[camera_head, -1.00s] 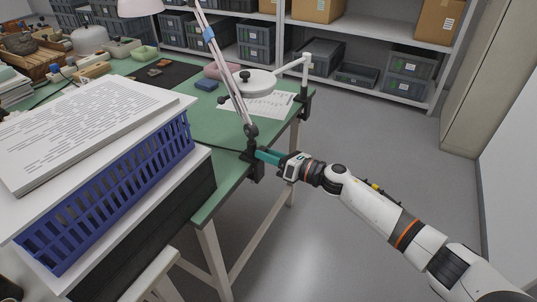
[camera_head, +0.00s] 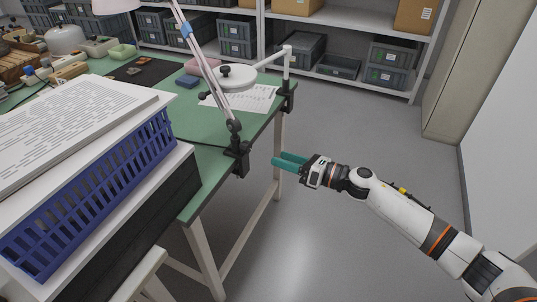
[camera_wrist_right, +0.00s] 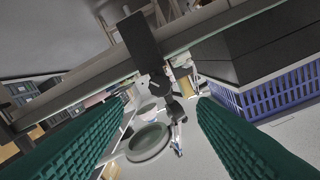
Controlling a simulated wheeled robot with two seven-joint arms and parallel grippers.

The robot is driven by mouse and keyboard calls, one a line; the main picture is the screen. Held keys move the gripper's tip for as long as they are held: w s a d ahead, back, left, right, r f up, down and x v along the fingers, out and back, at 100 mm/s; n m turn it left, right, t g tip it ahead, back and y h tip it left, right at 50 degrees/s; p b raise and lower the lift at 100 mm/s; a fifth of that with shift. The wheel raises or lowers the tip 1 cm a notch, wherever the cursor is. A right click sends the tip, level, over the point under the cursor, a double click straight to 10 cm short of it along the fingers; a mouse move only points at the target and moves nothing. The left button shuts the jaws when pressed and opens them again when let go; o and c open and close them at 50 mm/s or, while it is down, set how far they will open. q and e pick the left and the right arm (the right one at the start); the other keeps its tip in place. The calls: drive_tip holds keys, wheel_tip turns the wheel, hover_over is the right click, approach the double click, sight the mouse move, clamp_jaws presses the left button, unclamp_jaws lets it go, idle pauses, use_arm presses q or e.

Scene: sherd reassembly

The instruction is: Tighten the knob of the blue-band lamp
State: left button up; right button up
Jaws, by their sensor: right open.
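The blue-band lamp's thin arm (camera_head: 207,72) rises from the table's near right edge and leaves the top of the head view, with a blue band (camera_head: 186,30) around it. Its dark clamp (camera_head: 238,160) grips the table edge. It also shows as a dark block (camera_wrist_right: 140,38) in the wrist view, with rounded dark parts below it. I cannot tell for sure which part is the knob. My right gripper (camera_head: 280,158) is open and empty, its teal fingers pointing left toward the clamp with a gap between. In the wrist view, the rounded dark parts appear between the fingers (camera_wrist_right: 160,104). My left gripper is out of view.
A white disc-headed lamp (camera_head: 236,78) is clamped farther along the same green table (camera_head: 205,130) edge. A blue basket (camera_head: 95,185) with papers on top stands at left. Grey bins (camera_head: 392,55) fill the shelf behind. The floor right of the table is clear.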

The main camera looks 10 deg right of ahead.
drive_tip(key=w+d+r+m+t+h+b, duration=0.3)
drive_tip(key=w+d+r+m+t+h, duration=0.35)
drive_tip(key=m, duration=0.95)
drive_tip(key=m+g+y+b, duration=0.4)
drive_tip(key=m+g+y, duration=0.3)
drive_tip(key=m, duration=0.9)
approach(250, 149)
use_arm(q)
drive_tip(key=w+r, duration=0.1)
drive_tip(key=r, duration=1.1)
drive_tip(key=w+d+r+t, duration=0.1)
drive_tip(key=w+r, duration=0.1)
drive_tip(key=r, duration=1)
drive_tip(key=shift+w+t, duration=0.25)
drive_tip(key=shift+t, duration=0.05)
use_arm(e)
drive_tip(key=shift+t, duration=0.25)
drive_tip(key=x, duration=0.9)
drive_tip(key=shift+s+a, duration=0.1)
drive_tip(key=shift+s, duration=0.15)
